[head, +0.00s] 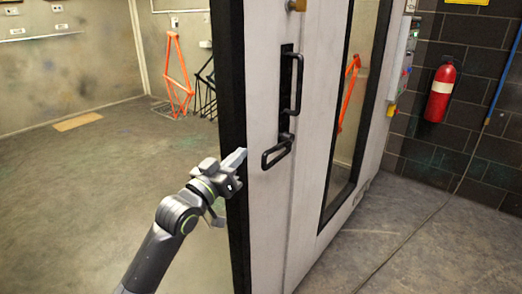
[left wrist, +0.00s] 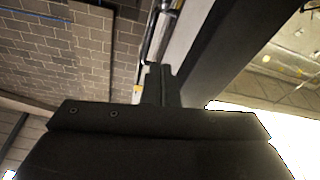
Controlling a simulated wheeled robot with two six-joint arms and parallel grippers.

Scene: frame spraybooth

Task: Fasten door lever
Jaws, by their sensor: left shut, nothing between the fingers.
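The booth door (head: 262,215) stands open, a pale panel with a black edge facing left. On its face is a black door lever (head: 277,153), a loop sticking out at a slight tilt below a black upright pull handle (head: 297,85). My left gripper (head: 236,160) is shut and empty, in front of the door's black edge, just left of the lever and apart from it. Its closed fingers also show in the left wrist view (left wrist: 160,85), where I cannot make out the lever. My right gripper is in neither view.
The door has a tall window (head: 345,120). Left of the door lies the open booth floor (head: 90,180), with an orange frame (head: 177,75) near the back wall. A red extinguisher (head: 440,92) hangs on the dark block wall at right. A cable runs across the clear floor (head: 430,235).

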